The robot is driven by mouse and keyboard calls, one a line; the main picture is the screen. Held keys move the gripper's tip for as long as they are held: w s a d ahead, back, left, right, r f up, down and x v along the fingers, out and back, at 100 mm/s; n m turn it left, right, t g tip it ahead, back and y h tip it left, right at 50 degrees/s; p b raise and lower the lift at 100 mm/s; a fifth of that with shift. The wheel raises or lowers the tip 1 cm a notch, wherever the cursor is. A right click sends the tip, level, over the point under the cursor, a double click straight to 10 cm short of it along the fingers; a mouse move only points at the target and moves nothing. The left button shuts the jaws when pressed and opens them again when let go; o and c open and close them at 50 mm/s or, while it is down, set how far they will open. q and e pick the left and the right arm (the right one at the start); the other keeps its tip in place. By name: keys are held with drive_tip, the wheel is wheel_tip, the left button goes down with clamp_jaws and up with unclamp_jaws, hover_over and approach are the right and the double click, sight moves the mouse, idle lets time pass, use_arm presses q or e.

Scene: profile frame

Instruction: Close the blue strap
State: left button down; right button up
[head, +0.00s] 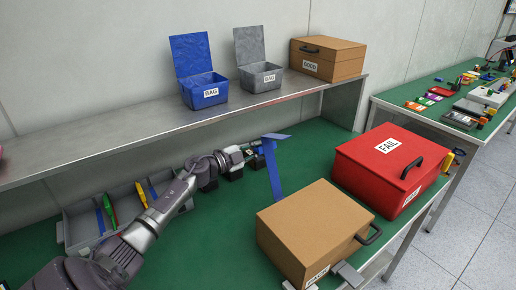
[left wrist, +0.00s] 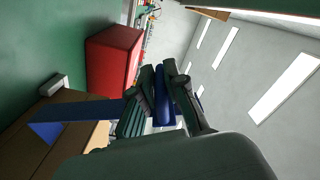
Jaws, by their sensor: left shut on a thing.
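The blue strap (head: 273,172) stands out above the green bench, with a long band running down toward the tan case (head: 315,228) and a flat flap at its top. My left gripper (head: 259,149) is at the strap's upper end, shut on it. In the left wrist view the blue strap (left wrist: 85,110) runs from the left to my fingers, and blue shows between the fingertips of my left gripper (left wrist: 162,88). The strap's lower end is partly hidden by the tan case. My right gripper is not in view.
A red FAIL case (head: 390,168) stands right of the tan case. A grey tray (head: 75,228) with coloured tools lies under my left arm. The metal shelf (head: 130,137) behind bears a blue box (head: 204,92), a grey box (head: 261,78) and a brown case (head: 328,62).

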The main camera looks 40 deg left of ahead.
use_arm(q)
drive_tip(key=s+d+r+m+p, duration=0.3)
drive_tip(key=d+r+m+p, duration=0.3)
drive_tip(key=d, duration=0.4)
drive_tip(key=shift+m+p, duration=0.5)
drive_tip(key=shift+p, duration=0.85)
drive_tip(key=c, duration=1.2)
unclamp_jaws()
drive_tip(key=v, duration=1.2)
drive_tip(key=shift+r, duration=0.1)
